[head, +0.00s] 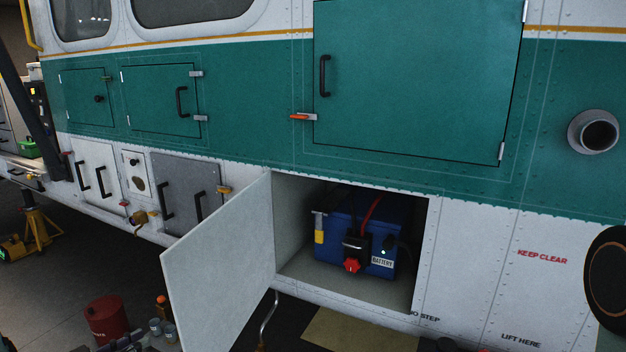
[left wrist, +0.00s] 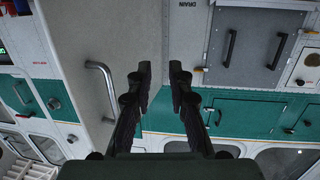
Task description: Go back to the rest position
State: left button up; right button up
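My left gripper (left wrist: 160,75) shows in the left wrist view with its two dark fingers apart and nothing between them. In the head view, a dark shape (head: 125,341) at the bottom left edge may be part of it, but too little shows to be sure. An open pale door (head: 222,262) hangs from the helicopter's lower side; its curved metal handle (left wrist: 103,88) shows left of the fingers in the wrist view, apart from them. Inside the open bay sits a blue battery (head: 340,225) with a red knob (head: 352,265). My right gripper is not in view.
The helicopter's green and white side (head: 255,90) fills most of the head view, with shut hatches and a grey panel (head: 185,190). A red can (head: 107,320) and small items stand on the floor at lower left. A yellow jack stand (head: 38,225) is farther left.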

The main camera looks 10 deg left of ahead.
pick_arm(q)
jog(key=s+d+f+n+g+y+b, duration=0.2)
jog(key=s+d+f+n+g+b, duration=0.15)
jog(key=d+f, duration=0.55)
jog(key=s+d+f+n+g+y+b, duration=0.2)
jog(key=s+d+f+n+g, duration=0.15)
jog(key=d+f, duration=0.5)
jog(key=s+d+f+m+g+b, duration=0.1)
jog(key=s+d+f+g+b, duration=0.1)
jog(key=s, duration=0.5)
jog(key=s+d+f+g+y+b, duration=0.1)
jog(key=s+d+f+g+b, duration=0.2)
jog(key=s+d+b, duration=0.2)
jog(key=s+d+f+m+g+b, duration=0.1)
jog(key=s+d+f+g+b, duration=0.1)
jog(key=s, duration=0.9)
jog(key=shift+d+f+m+g+y+b, duration=0.35)
jog(key=shift+d+g+b, duration=0.35)
jog(key=shift+d+b, duration=0.25)
